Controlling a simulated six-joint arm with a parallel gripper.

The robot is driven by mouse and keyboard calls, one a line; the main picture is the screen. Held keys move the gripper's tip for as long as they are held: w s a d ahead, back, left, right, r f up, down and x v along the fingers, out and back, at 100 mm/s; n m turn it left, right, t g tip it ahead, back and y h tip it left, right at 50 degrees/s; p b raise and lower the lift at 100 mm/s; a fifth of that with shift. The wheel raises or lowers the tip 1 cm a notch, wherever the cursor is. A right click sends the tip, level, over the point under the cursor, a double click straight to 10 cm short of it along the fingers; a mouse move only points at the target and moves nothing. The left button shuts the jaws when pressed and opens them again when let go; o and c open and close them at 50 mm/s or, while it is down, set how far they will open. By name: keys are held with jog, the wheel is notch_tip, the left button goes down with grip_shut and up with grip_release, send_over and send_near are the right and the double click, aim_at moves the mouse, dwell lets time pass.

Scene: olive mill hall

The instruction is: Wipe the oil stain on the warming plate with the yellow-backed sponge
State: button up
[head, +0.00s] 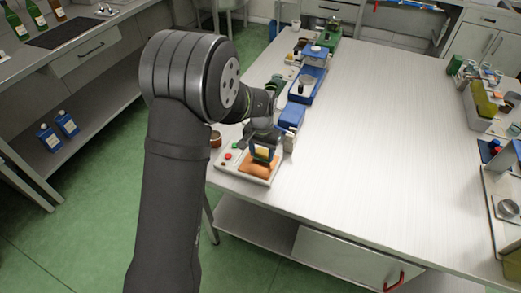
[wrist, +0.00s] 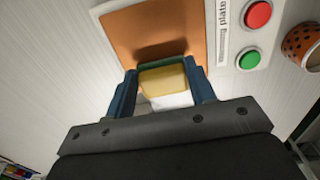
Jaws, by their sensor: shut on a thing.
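My gripper (wrist: 161,80) is shut on the sponge (wrist: 163,82), a block with a yellow face, a green far edge and a white part nearer the camera. In the head view my gripper (head: 264,150) is over the warming plate (head: 246,176), a pale unit with a copper-orange top (head: 262,170). The wrist view shows the copper top (wrist: 140,22) just beyond the sponge. A dark brownish patch (wrist: 160,50) lies there beside the sponge; I cannot tell whether it is stain or shadow. Whether the sponge touches the plate is unclear.
A red button (wrist: 258,15) and a green button (wrist: 249,59) sit beside the copper surface. A speckled brown pot (wrist: 301,44) stands close by. Blue trays (head: 306,88) line the table's left edge behind the plate. The table's middle (head: 370,130) is clear.

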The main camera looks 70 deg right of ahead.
jog(key=shift+a, duration=3.3)
jog(key=shift+d, duration=3.9)
jog(key=shift+d+r, duration=0.15)
jog(key=shift+r, duration=4)
